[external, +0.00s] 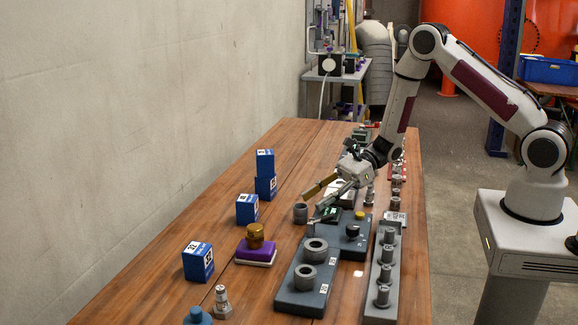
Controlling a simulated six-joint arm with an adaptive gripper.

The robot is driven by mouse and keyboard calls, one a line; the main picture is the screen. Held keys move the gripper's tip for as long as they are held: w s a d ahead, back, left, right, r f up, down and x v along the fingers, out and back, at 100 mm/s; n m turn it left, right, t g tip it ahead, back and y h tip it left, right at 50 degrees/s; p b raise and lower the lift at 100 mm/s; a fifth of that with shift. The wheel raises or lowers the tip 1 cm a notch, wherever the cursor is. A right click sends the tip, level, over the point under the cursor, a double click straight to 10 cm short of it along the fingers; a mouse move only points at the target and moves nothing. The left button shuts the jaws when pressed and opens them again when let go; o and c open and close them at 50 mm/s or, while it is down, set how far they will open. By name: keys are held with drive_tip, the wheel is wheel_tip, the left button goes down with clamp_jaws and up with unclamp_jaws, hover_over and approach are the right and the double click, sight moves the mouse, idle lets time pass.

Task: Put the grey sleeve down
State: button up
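Two thicker grey rings, a back one (315,246) and a front one (305,274), sit on the long grey block (290,300). I cannot tell for certain which piece the task means. My gripper (311,202) reaches in from the right with its two fingers apart, one tan and one grey. The fingertips appear above and just right of the small sleeve. No held piece shows between them. Contact with the sleeve cannot be made out.
Blue boxes (198,262) stand along the left side. A brass piece (255,236) sits on a purple and white pad (256,256). A rack of metal fittings (383,275) lines the right edge.

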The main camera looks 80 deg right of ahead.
sight(296, 212)
drive_tip(key=shift+w+a+f, duration=0.1)
drive_tip(key=shift+w+a, duration=0.05)
drive_tip(key=shift+a, duration=0.05)
idle(0.3)
drive_tip(key=shift+x, duration=2.6)
drive_tip(key=c, duration=0.8)
drive_tip(key=shift+c, duration=0.2)
wheel_tip(296, 212, up, 10)
